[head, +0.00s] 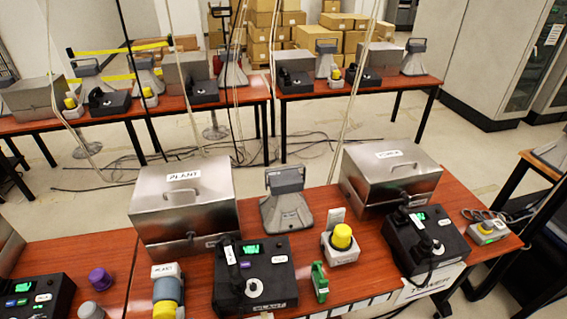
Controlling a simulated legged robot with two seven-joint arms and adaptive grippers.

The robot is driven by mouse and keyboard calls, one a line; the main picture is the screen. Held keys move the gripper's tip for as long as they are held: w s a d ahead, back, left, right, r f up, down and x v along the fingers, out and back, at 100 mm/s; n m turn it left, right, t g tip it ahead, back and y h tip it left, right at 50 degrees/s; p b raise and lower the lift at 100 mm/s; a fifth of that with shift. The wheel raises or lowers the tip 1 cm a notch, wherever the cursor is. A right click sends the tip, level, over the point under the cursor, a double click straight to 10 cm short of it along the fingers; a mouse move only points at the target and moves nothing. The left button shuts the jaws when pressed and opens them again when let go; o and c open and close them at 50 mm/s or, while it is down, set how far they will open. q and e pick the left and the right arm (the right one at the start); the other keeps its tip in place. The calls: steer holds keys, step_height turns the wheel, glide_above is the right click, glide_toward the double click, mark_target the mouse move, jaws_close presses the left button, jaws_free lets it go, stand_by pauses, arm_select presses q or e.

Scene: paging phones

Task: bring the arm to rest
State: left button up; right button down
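Neither of my grippers and neither of my arms shows in the head view. On the near red-brown table (225,308) stands a black paging phone (270,272) with a lit green display and a dark handset along its left side. A second black paging phone (452,250), also with a green display, stands further right with its handset on it. A third black phone (35,299) is cut off at the lower left. Whether any handset is fully seated is too small to tell.
Steel hinged boxes (186,213) and (378,170) stand behind the phones, both shut. A grey horn-like unit (286,208) is between them. A yellow-topped button box (341,242) and a green item (319,281) sit in front. Further tables, hanging cables and cartons (345,45) fill the back.

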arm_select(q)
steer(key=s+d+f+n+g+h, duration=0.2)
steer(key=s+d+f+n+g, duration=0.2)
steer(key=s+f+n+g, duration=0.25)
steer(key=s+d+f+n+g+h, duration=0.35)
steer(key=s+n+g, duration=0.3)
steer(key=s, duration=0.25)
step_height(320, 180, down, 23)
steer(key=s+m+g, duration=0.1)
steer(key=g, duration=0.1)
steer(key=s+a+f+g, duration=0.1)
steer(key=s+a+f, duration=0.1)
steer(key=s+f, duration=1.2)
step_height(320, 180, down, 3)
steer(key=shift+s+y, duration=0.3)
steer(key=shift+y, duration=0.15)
